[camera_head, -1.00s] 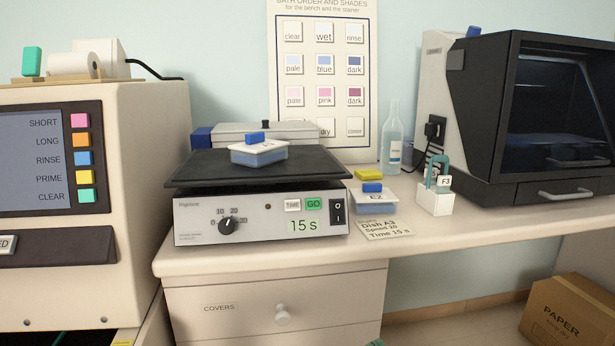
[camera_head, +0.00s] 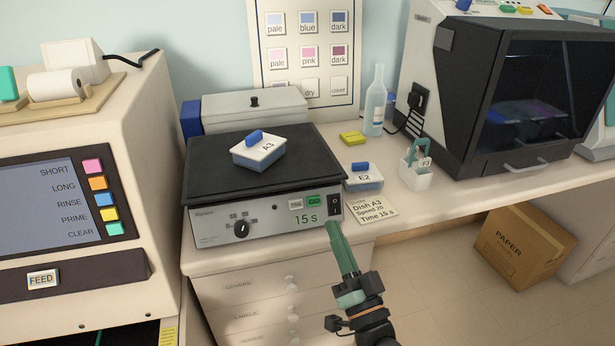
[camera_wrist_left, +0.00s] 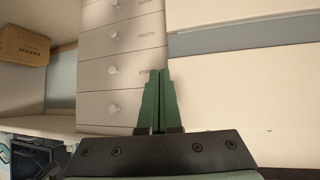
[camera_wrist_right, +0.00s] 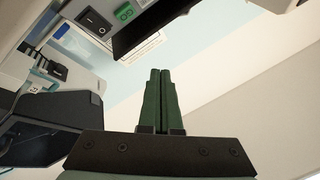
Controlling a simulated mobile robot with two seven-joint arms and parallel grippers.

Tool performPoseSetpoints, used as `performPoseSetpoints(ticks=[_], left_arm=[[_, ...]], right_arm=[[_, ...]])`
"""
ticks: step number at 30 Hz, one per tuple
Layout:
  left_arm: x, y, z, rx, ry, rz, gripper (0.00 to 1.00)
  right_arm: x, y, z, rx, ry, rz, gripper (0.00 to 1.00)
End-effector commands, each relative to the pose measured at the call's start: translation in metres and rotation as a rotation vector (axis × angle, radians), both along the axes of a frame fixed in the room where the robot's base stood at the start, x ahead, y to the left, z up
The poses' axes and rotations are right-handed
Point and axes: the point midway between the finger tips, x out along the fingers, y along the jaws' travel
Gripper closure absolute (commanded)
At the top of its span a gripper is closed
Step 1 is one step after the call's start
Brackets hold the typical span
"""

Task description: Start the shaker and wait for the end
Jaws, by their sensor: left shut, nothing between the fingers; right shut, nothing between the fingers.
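The shaker (camera_head: 215,233) stands on the bench with a flat black platform (camera_head: 210,160). A lidded dish marked A3 (camera_head: 262,150) with a blue knob sits on the platform. The shaker's front has a speed dial (camera_head: 242,230), a display (camera_head: 305,219) reading 15 s, a green GO button (camera_head: 314,200) and a black rocker switch (camera_head: 335,204). My right gripper (camera_head: 333,228) is shut and empty, its green fingers just below the front panel's right end. The GO button (camera_wrist_right: 125,12) also shows in the right wrist view. My left gripper (camera_wrist_left: 160,75) is shut and empty, facing the drawers.
A note (camera_head: 371,209) reads Dish A3, Speed 20, Time 15 s. Beside it are dish E2 (camera_head: 363,182) and a white holder (camera_head: 415,179). The stainer-like machine with a screen (camera_head: 35,205) stands left; a dark-windowed cabinet (camera_head: 480,110) stands right. Floor before the bench is partly clear.

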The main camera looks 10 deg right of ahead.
Motion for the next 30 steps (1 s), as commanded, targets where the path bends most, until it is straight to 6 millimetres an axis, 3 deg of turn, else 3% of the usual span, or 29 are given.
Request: performPoseSetpoints(ticks=[1,6,20,30], left_arm=[[-0.006,0.0,0.003,-0.001,0.029,0.004,1.0],[-0.016,0.001,-0.004,0.001,0.079,0.011,1.0],[-0.017,0.001,-0.01,0.001,0.082,0.01,1.0],[-0.017,0.0,-0.043,0.0,0.083,0.008,1.0]], right_arm=[[0.003,0.0,0.008,0.016,0.01,0.001,1.0],[0.007,0.0,0.008,0.044,0.027,0.006,1.0],[0.011,0.0,0.003,0.046,0.028,0.006,1.0],[0.05,0.001,-0.016,0.045,0.025,0.006,1.0]])
